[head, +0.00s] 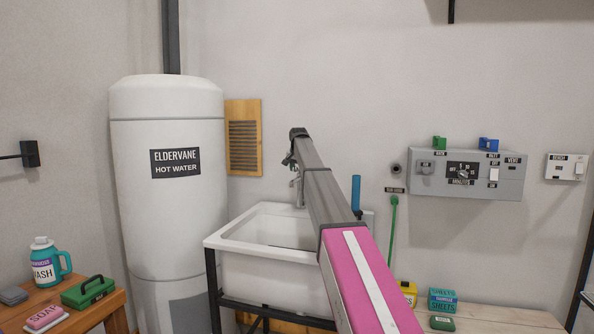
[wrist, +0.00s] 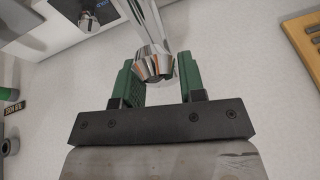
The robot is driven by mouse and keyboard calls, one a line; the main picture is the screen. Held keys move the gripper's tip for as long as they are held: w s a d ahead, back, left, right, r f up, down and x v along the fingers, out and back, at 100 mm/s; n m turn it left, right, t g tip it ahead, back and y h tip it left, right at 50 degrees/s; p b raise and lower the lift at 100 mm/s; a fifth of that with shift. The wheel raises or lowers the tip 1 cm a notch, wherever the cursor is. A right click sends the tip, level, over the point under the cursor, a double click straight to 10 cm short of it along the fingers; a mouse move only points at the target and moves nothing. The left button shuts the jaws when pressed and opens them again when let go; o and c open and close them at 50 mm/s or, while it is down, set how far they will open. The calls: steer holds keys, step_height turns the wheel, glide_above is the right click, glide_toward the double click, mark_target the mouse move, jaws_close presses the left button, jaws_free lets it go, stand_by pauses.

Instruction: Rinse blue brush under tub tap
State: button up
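The blue brush (head: 356,192) shows as a blue upright handle at the tub's back right; its lower part is hidden behind my arm. The white tub (head: 262,222) stands in the middle, partly covered by my arm. The chrome tap (head: 299,190) rises at the tub's back. My gripper (head: 290,160) is up by the top of the tap. In the wrist view my gripper (wrist: 160,78) has its green fingers apart, with a chrome part of the tap (wrist: 154,64) showing between them. I cannot tell whether either finger touches it. My gripper holds no brush.
A white water heater (head: 168,215) stands left of the tub. A grey control panel (head: 465,173) and a green hanging item (head: 393,230) are on the wall at right.

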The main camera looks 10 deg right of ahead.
steer(key=shift+f, duration=0.15)
jaws_close()
steer(key=shift+w+r+g, duration=0.25)
steer(key=shift+g, duration=0.05)
steer(key=shift+r+g, duration=0.2)
steer(key=shift+g, duration=0.1)
jaws_free()
